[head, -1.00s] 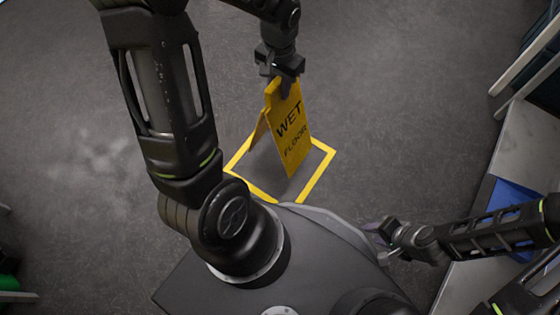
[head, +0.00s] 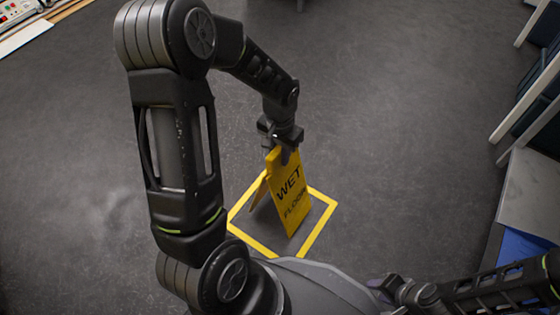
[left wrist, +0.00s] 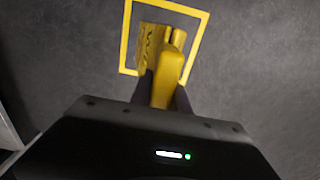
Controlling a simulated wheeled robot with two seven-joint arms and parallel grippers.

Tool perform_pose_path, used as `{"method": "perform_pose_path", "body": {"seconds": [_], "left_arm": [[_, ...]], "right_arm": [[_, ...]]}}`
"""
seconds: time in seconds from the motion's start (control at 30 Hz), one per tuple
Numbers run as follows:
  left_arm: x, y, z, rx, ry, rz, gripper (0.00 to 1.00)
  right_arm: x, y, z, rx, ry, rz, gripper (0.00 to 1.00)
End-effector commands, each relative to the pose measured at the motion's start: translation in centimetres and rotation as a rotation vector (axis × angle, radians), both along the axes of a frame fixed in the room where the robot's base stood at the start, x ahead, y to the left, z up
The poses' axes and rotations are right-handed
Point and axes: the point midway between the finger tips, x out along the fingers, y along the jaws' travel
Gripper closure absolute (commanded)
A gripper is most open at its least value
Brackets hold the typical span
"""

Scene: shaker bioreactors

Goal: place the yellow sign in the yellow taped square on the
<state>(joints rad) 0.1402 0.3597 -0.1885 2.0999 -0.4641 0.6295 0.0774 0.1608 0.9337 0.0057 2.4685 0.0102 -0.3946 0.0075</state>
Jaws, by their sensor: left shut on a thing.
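The yellow sign (head: 291,198), marked WET FLOOR, stands upright with its two panels spread in the head view. My left gripper (head: 285,152) is shut on its top edge from above. The sign appears within the outline of the yellow taped square (head: 319,229) on the floor; I cannot tell whether its feet touch the floor. In the left wrist view the sign (left wrist: 168,75) shows from above between the fingers (left wrist: 164,92), with the taped square (left wrist: 127,35) around it. My right gripper (head: 392,287) is low at the right, and its fingers are not clear.
The grey floor (head: 400,130) around the square is largely clear. A light-coloured bench (head: 530,195) and a rack with pale rails (head: 525,100) stand along the right edge. Equipment (head: 18,10) sits at the top left.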

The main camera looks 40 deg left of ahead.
Motion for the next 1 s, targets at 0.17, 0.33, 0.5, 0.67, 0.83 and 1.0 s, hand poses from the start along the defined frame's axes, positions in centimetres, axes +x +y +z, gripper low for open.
{"method": "perform_pose_path", "body": {"seconds": [0.17, 0.33, 0.5, 0.67, 0.83, 1.0], "left_arm": [[0.0, 0.0, -2.7, 0.000, -0.001, 0.000, 1.00], [0.1, 0.0, -2.7, 0.000, -0.003, 0.000, 1.00], [0.1, 0.0, -2.8, 0.000, -0.002, 0.001, 1.00], [0.0, 0.0, -3.0, 0.000, 0.000, 0.001, 0.73], [0.0, 0.0, -3.0, 0.000, 0.000, 0.001, 0.59], [0.0, 0.0, -3.0, 0.000, 0.000, 0.001, 0.56]], "right_arm": [[0.2, 0.0, -1.5, -0.001, -0.005, -0.003, 0.64], [0.3, 0.0, -1.4, -0.001, -0.007, -0.004, 0.64], [0.3, 0.0, -1.5, -0.001, -0.007, -0.004, 0.64], [0.3, 0.0, -1.6, -0.001, -0.007, -0.004, 0.64], [0.3, 0.0, -1.6, -0.001, -0.007, -0.004, 0.64], [0.3, 0.0, -1.6, -0.001, -0.007, -0.004, 0.64]]}}
